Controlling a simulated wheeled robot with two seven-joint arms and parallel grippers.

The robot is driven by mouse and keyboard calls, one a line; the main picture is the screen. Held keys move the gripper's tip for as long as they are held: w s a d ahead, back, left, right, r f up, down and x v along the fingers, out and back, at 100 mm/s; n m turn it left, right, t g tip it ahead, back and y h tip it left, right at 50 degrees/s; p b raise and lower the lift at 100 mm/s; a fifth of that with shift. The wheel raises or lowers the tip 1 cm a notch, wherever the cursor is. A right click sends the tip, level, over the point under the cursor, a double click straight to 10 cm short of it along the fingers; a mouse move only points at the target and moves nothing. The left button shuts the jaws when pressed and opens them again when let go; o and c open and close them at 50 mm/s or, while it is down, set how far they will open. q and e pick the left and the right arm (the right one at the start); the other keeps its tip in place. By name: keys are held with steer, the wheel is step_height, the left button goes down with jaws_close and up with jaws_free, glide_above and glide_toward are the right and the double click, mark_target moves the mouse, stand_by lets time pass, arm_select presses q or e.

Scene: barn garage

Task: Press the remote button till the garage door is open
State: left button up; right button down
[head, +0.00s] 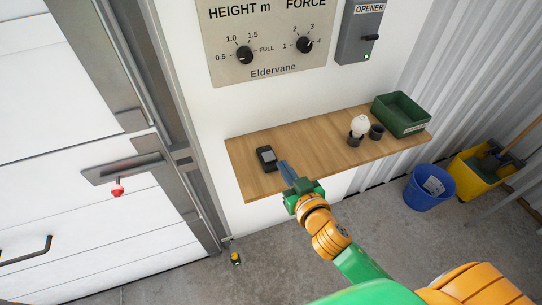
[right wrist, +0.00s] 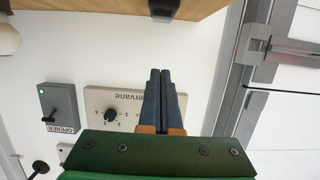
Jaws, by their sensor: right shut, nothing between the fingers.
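The remote (head: 267,158), small and dark with a grey face, lies on the wooden shelf (head: 315,150) near its left end. A dark piece at the shelf edge in the right wrist view (right wrist: 163,14) looks like the same remote. My right gripper (head: 284,167) is shut and empty, its blue-grey fingertips just right of the remote; it also shows in the right wrist view (right wrist: 160,74). A small gap seems to separate them. The white garage door (head: 95,165) fills the left and reaches down near the floor. My left gripper is out of view.
A green bin (head: 401,114), a white bulb (head: 359,126) and a dark cup (head: 376,132) stand on the shelf's right. An opener box (head: 357,38) and dial panel (head: 270,50) hang above. A blue bucket (head: 428,188) and yellow bucket (head: 477,178) stand on the floor.

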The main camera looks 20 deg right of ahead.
steer(key=shift+w, duration=0.1)
glide_above(271, 164)
step_height(271, 164, down, 2)
steer(key=shift+f, duration=0.2)
step_height(271, 164, down, 3)
steer(key=shift+w+b, duration=0.1)
steer(key=shift+b, duration=0.25)
steer(key=shift+f, duration=0.55)
